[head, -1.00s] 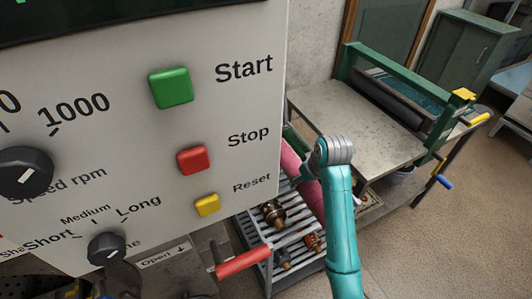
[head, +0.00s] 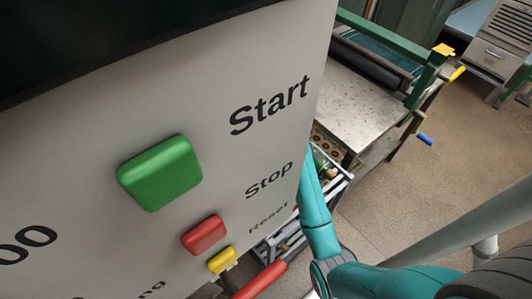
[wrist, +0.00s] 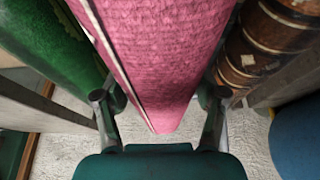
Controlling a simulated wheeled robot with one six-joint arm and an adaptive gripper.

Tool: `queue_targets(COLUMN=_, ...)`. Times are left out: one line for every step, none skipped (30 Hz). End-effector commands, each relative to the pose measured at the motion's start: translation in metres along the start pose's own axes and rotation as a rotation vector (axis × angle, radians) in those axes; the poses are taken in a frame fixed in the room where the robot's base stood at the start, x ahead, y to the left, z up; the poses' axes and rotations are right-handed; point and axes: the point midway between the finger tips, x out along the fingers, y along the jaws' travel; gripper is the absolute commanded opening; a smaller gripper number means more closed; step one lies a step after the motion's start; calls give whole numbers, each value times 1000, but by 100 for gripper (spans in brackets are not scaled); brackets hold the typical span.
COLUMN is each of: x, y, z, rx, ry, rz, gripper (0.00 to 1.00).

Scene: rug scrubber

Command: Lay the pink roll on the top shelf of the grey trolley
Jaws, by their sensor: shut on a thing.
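The pink roll (wrist: 160,50) fills the middle of the wrist view, running lengthwise away between the fingers. My gripper (wrist: 160,102) is shut on it, one finger on each side. The roll and my gripper are hidden in the head view behind the white control panel. The grey trolley (head: 343,186) shows only in part beyond the panel's right edge, with slats and a red handle (head: 262,280). Most of its top shelf is hidden. I cannot tell whether the roll touches the shelf.
The control panel (head: 215,110) stands very close and blocks much of the head view. A green roll (wrist: 50,45) and a brown banded object (wrist: 265,45) flank the pink roll. A workbench (head: 355,100) with a green frame stands behind. Open floor lies to the right.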

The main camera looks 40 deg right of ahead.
Motion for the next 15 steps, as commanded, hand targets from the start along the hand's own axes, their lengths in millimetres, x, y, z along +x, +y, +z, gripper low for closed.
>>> queue_targets(x=2, y=0, z=0, rx=0, ry=1, rz=0, gripper=1)
queue_targets(x=3, y=0, z=1, rx=0, ry=1, rz=0, gripper=1)
queue_targets(x=5, y=0, z=2, rx=0, ry=1, rz=0, gripper=1)
queue_targets(x=7, y=0, z=3, rx=0, ry=1, rz=0, gripper=1)
queue_targets(x=10, y=0, z=4, rx=0, ry=1, rz=0, gripper=1)
queue_targets(x=14, y=0, z=6, rx=0, ry=0, rz=0, gripper=1)
queue_targets(x=17, y=0, z=7, rx=-1, ry=0, rz=0, gripper=1)
queue_targets(x=21, y=0, z=8, rx=-1, ry=0, rz=0, gripper=1)
queue_targets(x=26, y=0, z=11, rx=-1, ry=0, rz=0, gripper=1)
queue_targets(x=29, y=0, z=12, rx=-1, ry=0, rz=0, gripper=1)
queue_targets(x=32, y=0, z=13, rx=-1, ry=1, rz=0, gripper=1)
queue_targets(x=35, y=0, z=14, rx=-1, ry=1, rz=0, gripper=1)
queue_targets(x=36, y=0, z=15, rx=-1, ry=1, rz=0, gripper=1)
queue_targets(x=36, y=0, z=15, rx=-1, ry=2, rz=1, gripper=1)
queue_targets(x=36, y=0, z=15, rx=-1, ry=2, rz=1, gripper=1)
